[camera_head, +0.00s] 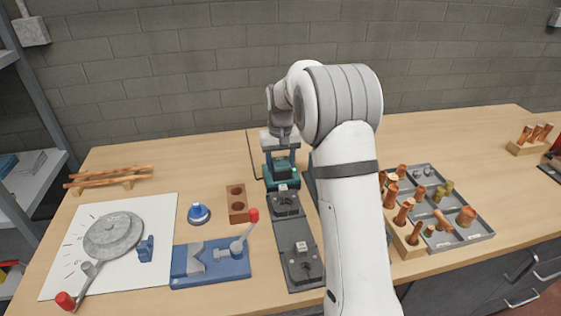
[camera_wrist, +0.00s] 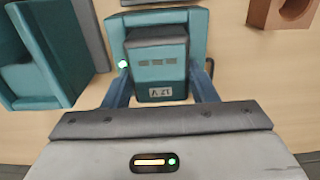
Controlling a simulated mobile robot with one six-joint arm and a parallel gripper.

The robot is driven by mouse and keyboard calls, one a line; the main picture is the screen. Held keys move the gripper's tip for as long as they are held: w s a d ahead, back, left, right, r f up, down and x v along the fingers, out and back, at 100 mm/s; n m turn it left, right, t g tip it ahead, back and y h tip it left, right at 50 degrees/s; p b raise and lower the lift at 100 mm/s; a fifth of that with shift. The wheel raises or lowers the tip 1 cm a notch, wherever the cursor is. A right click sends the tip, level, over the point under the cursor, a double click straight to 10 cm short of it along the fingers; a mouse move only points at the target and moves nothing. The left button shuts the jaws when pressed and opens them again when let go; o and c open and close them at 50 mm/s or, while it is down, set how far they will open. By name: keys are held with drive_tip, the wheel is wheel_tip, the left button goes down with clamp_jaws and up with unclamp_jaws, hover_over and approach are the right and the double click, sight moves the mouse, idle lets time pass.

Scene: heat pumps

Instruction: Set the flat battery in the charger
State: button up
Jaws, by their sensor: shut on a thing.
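My gripper (camera_head: 281,155) points down at the back of the bench and is shut on a teal and dark grey battery (camera_wrist: 160,68). Its two blue fingers (camera_wrist: 160,92) grip the battery's sides in the wrist view. The battery's end bears a small 12 V label, seen upside down. A teal charger (camera_wrist: 195,20) with a lit green lamp surrounds the battery's far part; it also shows under my gripper in the head view (camera_head: 283,180). I cannot tell whether the battery is fully seated.
A second teal unit (camera_wrist: 30,70) stands close beside the charger, mostly behind my arm in the head view. A sorting tray (camera_head: 465,235) is right.

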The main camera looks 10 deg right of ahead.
drive_tip(key=o, duration=1.3)
wheel_tip(320, 180, up, 7)
drive_tip(key=shift+r, duration=0.15)
drive_tip(key=s+r+t, duration=0.1)
drive_tip(key=s+r, duration=0.2)
drive_tip(key=s, duration=0.4)
drive_tip(key=s+r, duration=0.2)
drive_tip(key=s, duration=0.6)
drive_tip(key=s+f, duration=0.2)
drive_tip(key=s, duration=0.7)
drive_tip(key=s+f+t, duration=0.1)
drive_tip(key=s+f, duration=0.1)
drive_tip(key=s, duration=0.8)
drive_tip(key=shift+s+f+t, duration=0.3)
